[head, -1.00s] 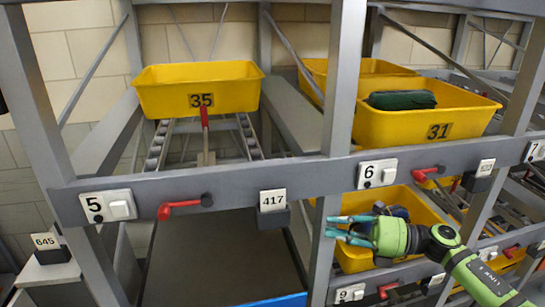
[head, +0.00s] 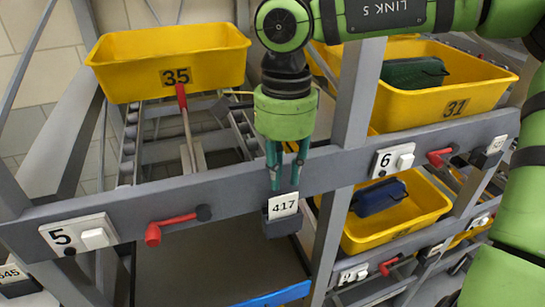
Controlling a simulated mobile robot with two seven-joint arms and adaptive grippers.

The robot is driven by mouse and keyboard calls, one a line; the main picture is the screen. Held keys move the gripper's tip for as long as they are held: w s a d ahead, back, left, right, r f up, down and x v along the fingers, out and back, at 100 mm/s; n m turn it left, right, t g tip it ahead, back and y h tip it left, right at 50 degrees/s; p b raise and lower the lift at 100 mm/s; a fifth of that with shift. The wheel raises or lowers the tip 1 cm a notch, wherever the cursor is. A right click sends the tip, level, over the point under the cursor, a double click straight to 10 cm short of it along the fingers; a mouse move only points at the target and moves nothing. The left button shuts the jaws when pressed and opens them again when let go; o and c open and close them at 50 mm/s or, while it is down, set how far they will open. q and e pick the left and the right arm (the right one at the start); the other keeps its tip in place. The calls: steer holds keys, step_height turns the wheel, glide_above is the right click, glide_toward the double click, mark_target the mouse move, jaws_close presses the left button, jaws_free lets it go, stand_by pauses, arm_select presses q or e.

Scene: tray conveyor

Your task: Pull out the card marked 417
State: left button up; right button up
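The white card marked 417 (head: 284,206) stands in a dark holder (head: 282,224) on the front of the grey shelf beam. My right gripper (head: 286,183) points down from above, its two teal fingers apart. The fingertips are at the card's top edge, one near its left side and one near its right. I cannot tell whether they touch the card, and I see nothing held between them. My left gripper is not in view.
The beam (head: 225,197) also carries plates 5 (head: 62,237) and 6 (head: 385,161) and red levers (head: 170,230). Yellow bins 35 (head: 135,75) and 31 (head: 415,115) sit above; a lower bin (head: 400,232) holds a blue thing (head: 378,198). A grey upright (head: 357,100) stands just right of the gripper.

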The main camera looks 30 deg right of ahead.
mark_target(284, 196)
steer(key=shift+f, duration=0.35)
steer(key=f, duration=0.1)
steer(key=f+p, duration=0.1)
steer(key=f, duration=0.1)
steer(key=f+p, duration=0.1)
steer(key=f, duration=0.1)
steer(key=shift+s+d+f, duration=0.1)
steer(key=shift+s+f, duration=0.05)
steer(key=shift+s, duration=0.1)
steer(key=shift+w+f, duration=0.15)
steer(key=shift+f, duration=0.3)
jaws_close()
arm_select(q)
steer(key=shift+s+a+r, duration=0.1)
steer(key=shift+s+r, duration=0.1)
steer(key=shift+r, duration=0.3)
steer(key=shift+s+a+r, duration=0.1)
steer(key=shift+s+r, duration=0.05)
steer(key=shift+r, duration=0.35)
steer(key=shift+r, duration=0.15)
arm_select(e)
steer(key=shift+r, duration=0.2)
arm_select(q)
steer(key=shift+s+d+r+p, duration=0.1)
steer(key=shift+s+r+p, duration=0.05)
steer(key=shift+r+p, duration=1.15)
arm_select(e)
steer(key=shift+r, duration=2.3)
steer(key=shift+r, duration=0.2)
